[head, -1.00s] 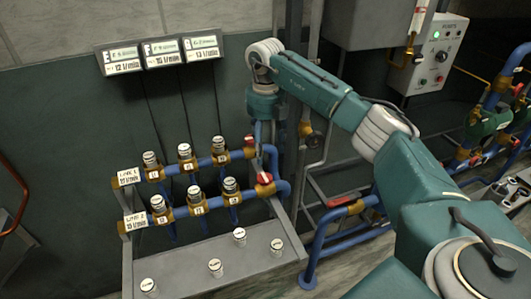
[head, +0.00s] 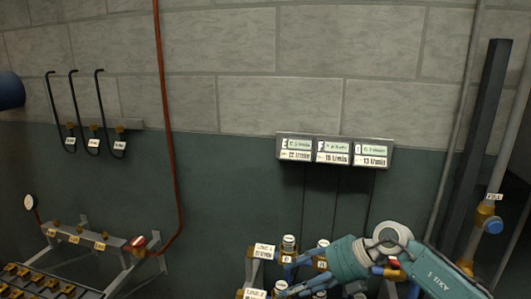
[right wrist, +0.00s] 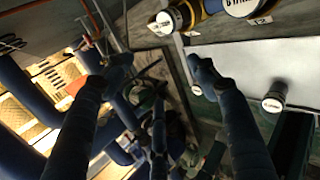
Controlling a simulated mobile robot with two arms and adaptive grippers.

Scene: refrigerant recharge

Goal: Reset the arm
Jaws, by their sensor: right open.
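My right arm reaches in from the lower right of the head view. Its teal wrist ends in my right gripper (head: 288,277), whose blue fingers are spread apart beside the labelled valve caps (head: 289,242) of the two-line manifold. I cannot tell whether they touch anything there. My left gripper is not in view.
A three-part display (head: 335,151) hangs on the wall above the manifold. A red pipe (head: 166,110) runs down the wall. Black hooked hoses (head: 75,110) and a rack with a gauge (head: 29,202) are at left. A valve with a blue knob (head: 493,224) is at right.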

